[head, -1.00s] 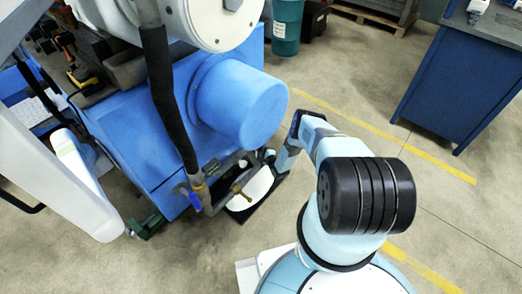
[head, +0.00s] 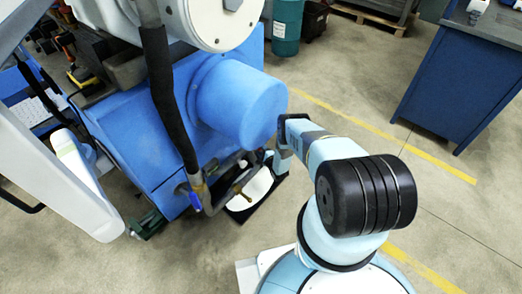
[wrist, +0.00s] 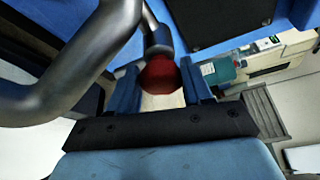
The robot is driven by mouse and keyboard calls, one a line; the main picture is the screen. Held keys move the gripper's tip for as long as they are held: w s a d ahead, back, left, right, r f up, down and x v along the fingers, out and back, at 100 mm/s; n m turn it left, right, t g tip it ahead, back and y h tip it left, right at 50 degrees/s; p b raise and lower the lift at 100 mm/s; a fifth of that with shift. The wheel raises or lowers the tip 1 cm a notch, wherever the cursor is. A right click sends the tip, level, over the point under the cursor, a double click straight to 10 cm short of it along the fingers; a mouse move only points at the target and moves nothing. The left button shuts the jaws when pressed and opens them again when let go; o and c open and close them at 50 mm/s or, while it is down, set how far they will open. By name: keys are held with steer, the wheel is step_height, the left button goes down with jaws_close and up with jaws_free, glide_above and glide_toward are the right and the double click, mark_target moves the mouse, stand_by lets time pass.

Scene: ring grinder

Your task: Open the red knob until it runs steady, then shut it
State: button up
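The dark red knob (wrist: 159,76) sits on the end of a dark metal stem in the wrist view. My gripper (wrist: 160,82) has one blue finger on each side of it. In the head view, my gripper reaches to the lower right of the blue cylindrical housing (head: 245,105) of the machine. My arm and the housing hide the knob there.
A thick grey bent pipe (wrist: 75,75) runs close along the left of my gripper in the wrist view. A blue-handled valve (head: 193,198) and a black hose (head: 165,95) hang on the machine's front. A blue cabinet (head: 455,85) stands at right; the floor between is clear.

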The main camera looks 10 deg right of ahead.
steer(key=o, duration=0.4)
steer(key=shift+s+a+f, duration=0.1)
steer(key=shift+a+f, duration=0.05)
steer(key=shift+a, duration=0.05)
steer(key=shift+d, duration=0.1)
steer(key=shift+s+d, duration=0.1)
steer(key=shift+s, duration=0.05)
steer(key=v, duration=1.3)
steer(key=shift+s, duration=0.2)
